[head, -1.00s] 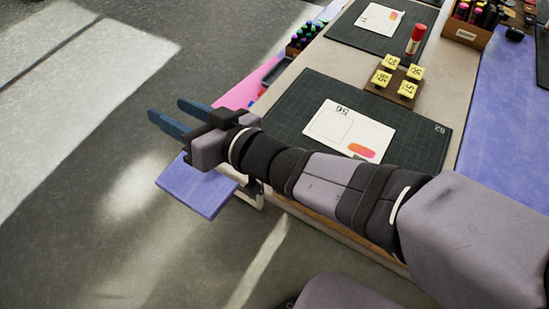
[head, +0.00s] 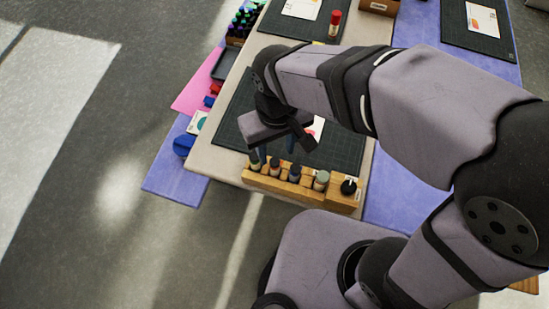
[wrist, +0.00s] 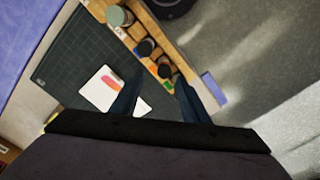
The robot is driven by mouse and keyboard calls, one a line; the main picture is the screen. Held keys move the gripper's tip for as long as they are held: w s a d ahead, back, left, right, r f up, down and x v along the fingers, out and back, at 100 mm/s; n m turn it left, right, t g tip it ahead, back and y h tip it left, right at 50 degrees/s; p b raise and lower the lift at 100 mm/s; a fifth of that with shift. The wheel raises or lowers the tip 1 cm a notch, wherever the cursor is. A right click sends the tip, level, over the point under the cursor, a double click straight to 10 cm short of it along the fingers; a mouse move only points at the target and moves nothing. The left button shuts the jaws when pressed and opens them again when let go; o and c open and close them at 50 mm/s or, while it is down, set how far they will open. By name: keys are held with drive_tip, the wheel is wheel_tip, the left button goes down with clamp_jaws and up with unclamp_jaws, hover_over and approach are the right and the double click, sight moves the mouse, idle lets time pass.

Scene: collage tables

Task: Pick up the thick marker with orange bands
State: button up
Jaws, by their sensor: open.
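A wooden rack (head: 262,184) with several thick upright markers stands along the table's near edge. It also shows in the wrist view (wrist: 183,62). One marker with a grey-green cap (head: 321,180) stands toward the right of the row, and dark-capped markers (head: 295,172) stand left of it. In the wrist view, dark caps (wrist: 145,47) lie ahead of and between the fingers. I cannot tell which marker carries orange bands. My gripper (head: 277,152) is open and points down over the left part of the rack. In the wrist view the space between its fingertips (wrist: 157,82) is empty of any gripped marker.
A dark cutting mat (head: 345,140) with a white card (wrist: 99,91) lies behind the rack. A red-capped glue stick (head: 334,25) stands farther back. A pink sheet (head: 196,93) and a blue round object (head: 184,145) lie at left. Floor is open in front.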

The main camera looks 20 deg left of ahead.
sight(275, 162)
drive_tip(key=shift+s, duration=0.4)
drive_tip(key=shift+f, duration=3.65)
clamp_jaws()
